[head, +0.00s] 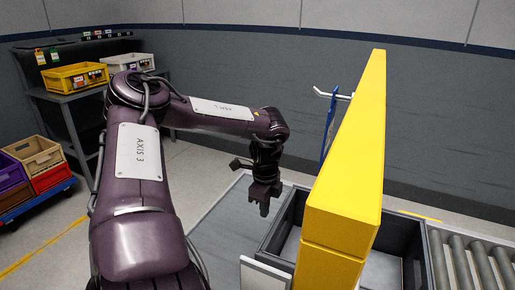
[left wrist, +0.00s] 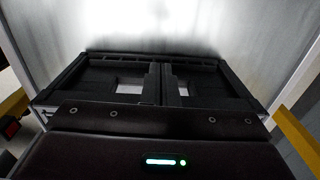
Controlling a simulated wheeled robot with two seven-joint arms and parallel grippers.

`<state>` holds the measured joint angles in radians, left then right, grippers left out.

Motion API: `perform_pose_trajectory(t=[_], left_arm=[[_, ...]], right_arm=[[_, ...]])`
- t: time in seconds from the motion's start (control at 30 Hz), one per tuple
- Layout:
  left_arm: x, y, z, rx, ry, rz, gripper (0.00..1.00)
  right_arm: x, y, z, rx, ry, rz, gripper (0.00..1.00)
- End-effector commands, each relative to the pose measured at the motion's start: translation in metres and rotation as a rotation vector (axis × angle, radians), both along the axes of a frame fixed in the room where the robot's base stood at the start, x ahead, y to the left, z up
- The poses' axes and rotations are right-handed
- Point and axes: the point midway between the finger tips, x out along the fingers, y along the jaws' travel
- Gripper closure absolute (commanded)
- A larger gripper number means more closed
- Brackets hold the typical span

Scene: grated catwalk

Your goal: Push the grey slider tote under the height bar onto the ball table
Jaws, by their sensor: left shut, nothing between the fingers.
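The dark grey tote (head: 284,225) is in the lower right of the head view. A thick yellow bar (head: 345,190), which looks like the height bar, crosses in front of it and hides its middle. Parts of the tote show on both sides of the bar. A flat grey surface (head: 225,225) with a pale edge lies left of the tote; I cannot make out balls on it. My left gripper (head: 264,205) points down, shut and empty, above this surface and apart from the tote in the picture. The left wrist view shows its dark fingers (left wrist: 162,82) together. My right gripper is out of view.
A roller conveyor (head: 470,260) runs at the lower right. A blue panel (head: 329,128) with a white hook stands behind the bar. At the left are a shelf with a yellow bin (head: 76,78) and a cart with stacked crates (head: 34,152).

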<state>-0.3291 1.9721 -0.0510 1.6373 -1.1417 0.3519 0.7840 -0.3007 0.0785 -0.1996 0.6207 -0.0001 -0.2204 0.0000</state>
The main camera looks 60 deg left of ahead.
Motion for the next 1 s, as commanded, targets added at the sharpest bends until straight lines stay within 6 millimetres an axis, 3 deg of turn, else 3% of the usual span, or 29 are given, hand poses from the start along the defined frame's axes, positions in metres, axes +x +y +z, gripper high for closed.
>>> perform_pose_trajectory(t=[0.03,0.7,1.0], left_arm=[[0.000,0.000,0.010,0.001,-0.001,-0.001,1.00],[-0.001,0.000,0.077,0.000,0.000,0.000,1.00],[-0.002,0.000,0.079,0.000,0.000,0.000,1.00]], right_arm=[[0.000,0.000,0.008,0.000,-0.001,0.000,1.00],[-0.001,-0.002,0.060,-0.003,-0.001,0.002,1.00],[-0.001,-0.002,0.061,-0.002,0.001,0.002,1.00]])
